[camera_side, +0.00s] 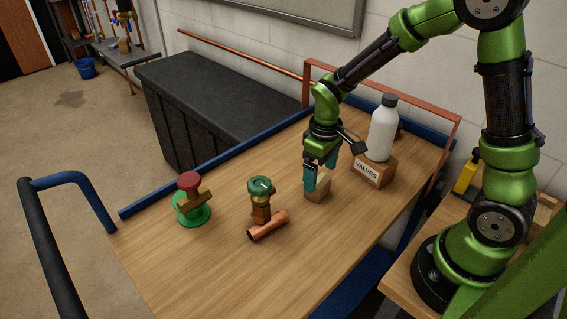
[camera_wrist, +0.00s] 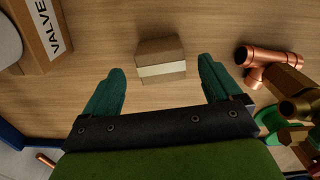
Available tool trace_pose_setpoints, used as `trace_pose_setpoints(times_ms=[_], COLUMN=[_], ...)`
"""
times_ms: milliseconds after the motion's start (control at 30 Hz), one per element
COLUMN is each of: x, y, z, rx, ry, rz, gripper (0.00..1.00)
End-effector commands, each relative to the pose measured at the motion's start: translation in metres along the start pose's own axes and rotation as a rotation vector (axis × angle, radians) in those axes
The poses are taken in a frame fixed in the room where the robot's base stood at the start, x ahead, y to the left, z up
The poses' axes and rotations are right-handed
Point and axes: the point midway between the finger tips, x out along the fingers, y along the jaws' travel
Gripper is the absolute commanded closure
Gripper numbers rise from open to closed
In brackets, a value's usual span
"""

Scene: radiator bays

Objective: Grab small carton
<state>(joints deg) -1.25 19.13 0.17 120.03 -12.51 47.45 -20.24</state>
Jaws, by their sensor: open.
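The small carton (camera_side: 319,190) is a plain brown box on the wooden trolley top, near its middle. In the wrist view the carton (camera_wrist: 161,61) has a pale tape band across it and lies ahead of the fingertips, between their lines. My gripper (camera_side: 320,176) is at the carton in the side view, with teal fingers spread and pointing down. In the wrist view my gripper (camera_wrist: 160,74) is open, with a gap wider than the carton and no visible contact. One finger hides part of the carton in the side view.
A box marked VALVES (camera_side: 373,170) with a white bottle (camera_side: 382,133) on it stands close at the right. A green-capped valve (camera_side: 261,198), a copper tee (camera_side: 268,226) and a red-handled valve (camera_side: 190,198) stand to the left. The front wood surface is clear.

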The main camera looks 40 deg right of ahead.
Motion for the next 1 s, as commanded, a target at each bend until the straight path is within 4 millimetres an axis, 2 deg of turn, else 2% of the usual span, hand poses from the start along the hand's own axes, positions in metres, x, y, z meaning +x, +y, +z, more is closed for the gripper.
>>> trace_pose_setpoints(times_ms=[200, 300, 567, 667, 933, 1000], x=[0.034, 0.043, 0.046, 0.046, 0.046, 0.046], y=[-0.001, -0.001, -0.001, -0.001, -0.001, -0.001], z=[-0.003, -0.003, -0.004, -0.004, -0.004, -0.004], rx=[0.0, 0.001, 0.002, 0.001, 0.001, 0.001], ry=[-0.006, -0.003, -0.001, -0.001, -0.001, 0.0], rz=[-0.001, -0.001, -0.001, -0.001, 0.0, 0.0], gripper=[0.08, 0.08, 0.08, 0.21, 0.62, 0.66])
